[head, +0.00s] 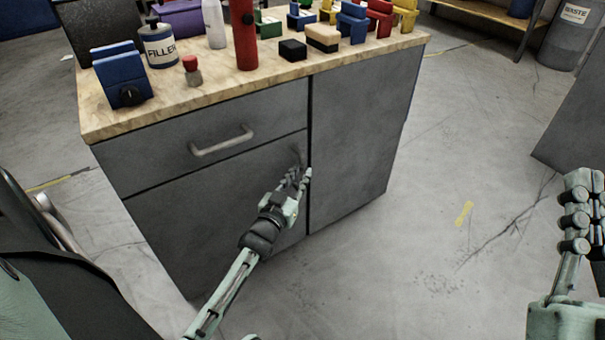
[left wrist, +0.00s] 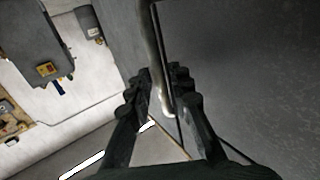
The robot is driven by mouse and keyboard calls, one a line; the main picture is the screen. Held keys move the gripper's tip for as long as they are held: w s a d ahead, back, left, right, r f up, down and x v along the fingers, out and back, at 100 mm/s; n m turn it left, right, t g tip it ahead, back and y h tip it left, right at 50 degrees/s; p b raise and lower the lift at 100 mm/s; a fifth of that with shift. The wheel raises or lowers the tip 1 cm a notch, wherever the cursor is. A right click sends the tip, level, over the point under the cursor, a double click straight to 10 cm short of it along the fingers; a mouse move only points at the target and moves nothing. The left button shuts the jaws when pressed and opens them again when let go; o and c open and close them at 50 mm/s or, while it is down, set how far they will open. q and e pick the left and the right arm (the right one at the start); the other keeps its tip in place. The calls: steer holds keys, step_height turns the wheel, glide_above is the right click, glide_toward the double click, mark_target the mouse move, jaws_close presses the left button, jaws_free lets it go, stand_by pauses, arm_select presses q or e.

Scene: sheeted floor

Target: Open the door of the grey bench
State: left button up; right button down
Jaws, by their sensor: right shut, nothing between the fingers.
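The grey bench (head: 362,125) has a pale wooden top, a drawer with a horizontal handle (head: 222,141), and a grey door (head: 205,210) below it. The door looks closed. The door handle (head: 297,156) is near its upper right corner, mostly hidden by my left gripper (head: 299,177). In the left wrist view the metal handle (left wrist: 165,100) runs between the two fingers of the left gripper (left wrist: 162,72). I cannot tell whether the fingers press on it. My right gripper (head: 578,212) is shut and empty at the right edge, far from the bench.
On the bench top stand a filler bottle (head: 161,45), a red cylinder (head: 245,38), a blue box (head: 122,78) and several small coloured items. A waste bin (head: 573,35) stands at the far right. The floor (head: 440,220) right of the bench is clear.

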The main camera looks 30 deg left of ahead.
arm_select(q)
steer(key=shift+w+a, duration=0.15)
steer(key=shift+w, duration=0.6)
jaws_close()
